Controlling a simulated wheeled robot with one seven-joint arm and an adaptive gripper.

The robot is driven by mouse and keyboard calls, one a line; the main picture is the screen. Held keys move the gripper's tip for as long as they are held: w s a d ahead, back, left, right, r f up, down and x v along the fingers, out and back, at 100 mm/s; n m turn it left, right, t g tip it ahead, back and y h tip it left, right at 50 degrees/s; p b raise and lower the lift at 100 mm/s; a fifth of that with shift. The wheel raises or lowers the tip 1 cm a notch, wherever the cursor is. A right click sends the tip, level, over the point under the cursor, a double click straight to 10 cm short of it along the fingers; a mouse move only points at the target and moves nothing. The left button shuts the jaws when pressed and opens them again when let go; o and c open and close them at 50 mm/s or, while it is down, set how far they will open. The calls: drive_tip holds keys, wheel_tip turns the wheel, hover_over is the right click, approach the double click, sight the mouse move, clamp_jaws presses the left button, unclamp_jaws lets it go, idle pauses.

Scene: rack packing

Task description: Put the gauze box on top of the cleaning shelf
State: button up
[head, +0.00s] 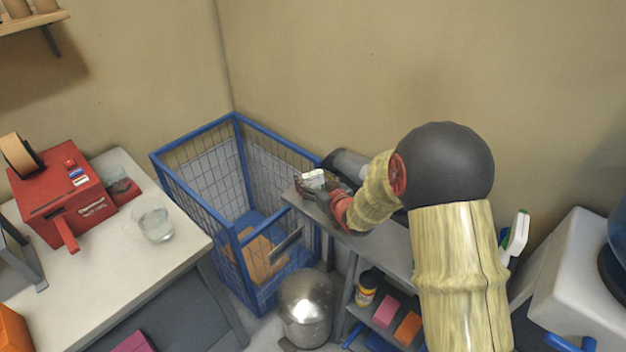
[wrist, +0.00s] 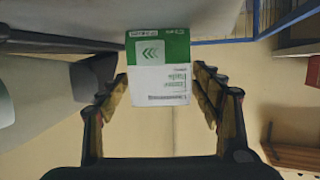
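The gauze box (wrist: 160,70) is small, white and green, and sits between the fingers of my gripper (wrist: 160,88) in the wrist view. Its printing appears upside down there. Both fingers look to be against its sides. In the head view the box (head: 313,178) is at the left end of the grey cleaning shelf (head: 385,243), at the height of its top board. My gripper (head: 322,190) reaches it from the right and partly hides it. I cannot tell whether the box touches the board.
A blue wire cage (head: 195,130) stands left of the shelf, and a steel bin (head: 306,305) in front. A dark grey cylinder (head: 350,165) lies behind my gripper. A yellow bottle (head: 366,290) and coloured blocks (head: 386,312) stand on the lower shelf. A spray bottle (head: 516,235) is at right.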

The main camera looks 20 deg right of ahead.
drive_tip(key=shift+o, duration=0.3)
drive_tip(key=shift+r, duration=0.1)
drive_tip(key=shift+s+d+r+p, duration=0.1)
drive_tip(key=shift+s+r+p, duration=0.1)
drive_tip(key=shift+s+p, duration=0.1)
drive_tip(key=s+d+r+m+g+h+p, duration=0.1)
drive_tip(key=s+d+r+g+h, duration=0.1)
drive_tip(key=s+r, duration=0.65)
drive_tip(key=s+d+r+m+g+h+p, duration=0.1)
drive_tip(key=s+d+r+g+h+p, duration=0.15)
drive_tip(key=s+r, duration=0.65)
drive_tip(key=s+a+r+g+y, duration=0.1)
drive_tip(key=s+a+g, duration=0.1)
drive_tip(key=s, duration=1)
drive_tip(key=s+a+g, duration=0.2)
drive_tip(key=s+a, duration=0.1)
drive_tip(key=s, duration=0.8)
drive_tip(key=shift+s+r+y+b, duration=0.35)
drive_tip(key=shift+s+r+b, duration=0.05)
